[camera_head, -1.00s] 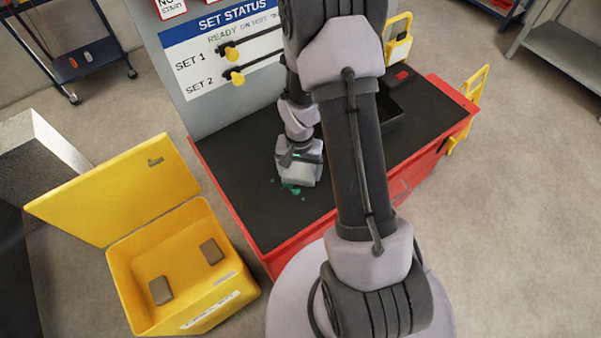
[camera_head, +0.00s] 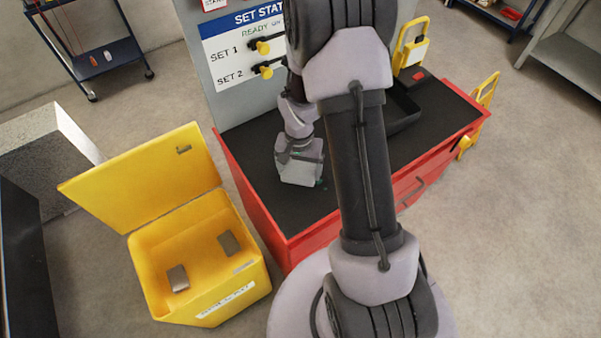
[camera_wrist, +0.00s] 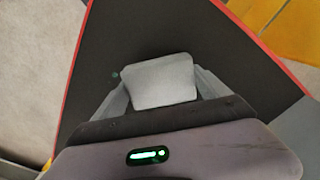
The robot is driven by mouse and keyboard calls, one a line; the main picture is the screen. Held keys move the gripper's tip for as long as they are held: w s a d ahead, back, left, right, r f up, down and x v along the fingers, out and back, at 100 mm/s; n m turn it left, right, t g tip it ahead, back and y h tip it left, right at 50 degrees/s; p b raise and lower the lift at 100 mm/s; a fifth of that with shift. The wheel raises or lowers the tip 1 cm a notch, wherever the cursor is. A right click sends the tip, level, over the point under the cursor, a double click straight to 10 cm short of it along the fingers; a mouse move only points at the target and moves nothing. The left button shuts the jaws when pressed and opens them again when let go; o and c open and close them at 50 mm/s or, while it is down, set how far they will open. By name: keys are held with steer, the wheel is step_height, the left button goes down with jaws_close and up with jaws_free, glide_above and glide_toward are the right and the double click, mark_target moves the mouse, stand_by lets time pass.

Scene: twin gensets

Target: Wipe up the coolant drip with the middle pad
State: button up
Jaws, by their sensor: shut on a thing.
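My gripper (camera_head: 298,168) is low over the dark top of the red bench. In the wrist view its fingers are shut on a light grey pad (camera_wrist: 163,82). The pad looks to be at or close to the surface; contact cannot be told. A small green coolant spot (camera_wrist: 115,75) shows just left of the pad in the wrist view. In the head view a trace of green (camera_head: 320,183) shows at the gripper's right edge. Any coolant under the pad or gripper is hidden.
The open yellow bin (camera_head: 205,318) at left holds a left pad (camera_head: 178,278) and a right pad (camera_head: 229,243), with a gap between. A status panel (camera_head: 235,92) with yellow-ended levers (camera_head: 264,47) stands behind the bench (camera_head: 262,195). A black tray (camera_head: 400,110) lies to the right.

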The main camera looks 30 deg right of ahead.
mark_target(300, 170)
steer(key=shift+d+r+p, duration=0.2)
steer(key=shift+r+p, duration=0.3)
steer(key=shift+r, duration=0.4)
steer(key=shift+a+r+p, duration=0.1)
steer(key=shift+r+p, duration=1.25)
steer(key=shift+r, duration=0.65)
